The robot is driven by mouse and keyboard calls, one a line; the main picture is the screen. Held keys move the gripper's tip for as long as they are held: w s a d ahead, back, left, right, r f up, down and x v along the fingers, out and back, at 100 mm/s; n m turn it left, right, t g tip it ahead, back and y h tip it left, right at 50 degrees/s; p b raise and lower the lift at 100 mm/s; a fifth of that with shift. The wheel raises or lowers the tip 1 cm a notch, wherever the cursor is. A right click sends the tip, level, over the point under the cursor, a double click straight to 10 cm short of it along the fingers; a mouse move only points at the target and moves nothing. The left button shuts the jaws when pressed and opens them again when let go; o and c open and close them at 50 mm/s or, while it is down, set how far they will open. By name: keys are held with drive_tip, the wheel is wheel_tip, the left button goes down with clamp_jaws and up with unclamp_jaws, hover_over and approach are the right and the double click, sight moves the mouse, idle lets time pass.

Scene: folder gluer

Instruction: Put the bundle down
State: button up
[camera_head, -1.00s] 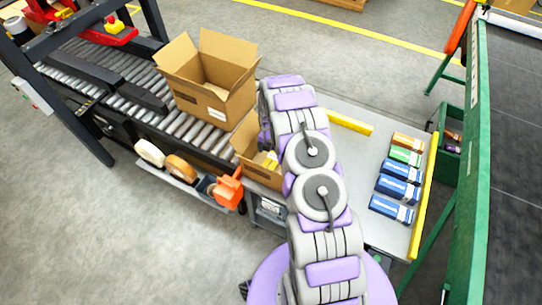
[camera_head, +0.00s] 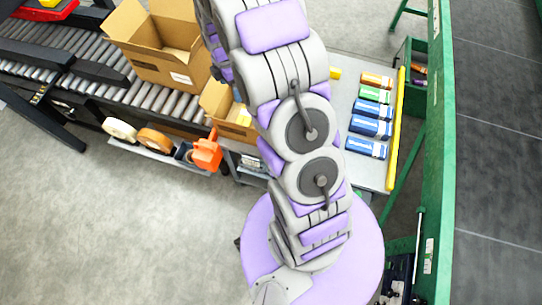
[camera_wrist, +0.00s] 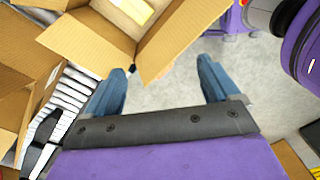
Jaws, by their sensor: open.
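My gripper (camera_wrist: 162,70) shows in the wrist view with its two blue fingers wide apart and nothing between them. Beyond the fingertips is an open cardboard box (camera_wrist: 85,42) with a pale yellow item (camera_wrist: 138,8) inside, perhaps the bundle; its shape is cut off by the frame. In the head view a small open carton (camera_head: 214,100) stands beside my arm with something yellow (camera_head: 243,117) in it. Blue packs (camera_head: 371,128), a green pack (camera_head: 375,94) and an orange pack (camera_head: 377,80) lie in a column on the table (camera_head: 345,100). My arm hides the gripper there.
A larger open box (camera_head: 150,55) stands on the roller conveyor (camera_head: 85,75). Tape rolls (camera_head: 155,139) and an orange tool (camera_head: 207,151) sit on a side shelf. A yellow edge strip (camera_head: 396,130) and green frame (camera_head: 437,180) bound the right. The floor at lower left is clear.

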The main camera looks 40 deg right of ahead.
drive_tip(key=s+a+r+m, duration=0.3)
drive_tip(key=s+r+m, duration=0.1)
drive_tip(key=s+r, duration=0.35)
drive_tip(key=s+a+r+m, duration=0.2)
drive_tip(key=s+r+m, duration=0.1)
drive_tip(key=s, duration=0.6)
drive_tip(key=s+a+r+m, duration=0.2)
drive_tip(key=s+r+m, duration=0.2)
drive_tip(key=s, duration=0.5)
drive_tip(key=s+a+r+m+g, duration=0.1)
drive_tip(key=s+a+r+m, duration=0.1)
drive_tip(key=s+r+m, duration=0.2)
drive_tip(key=s+m, duration=0.3)
drive_tip(key=s, duration=0.3)
drive_tip(key=shift+r, duration=0.15)
drive_tip(key=shift+d, duration=0.1)
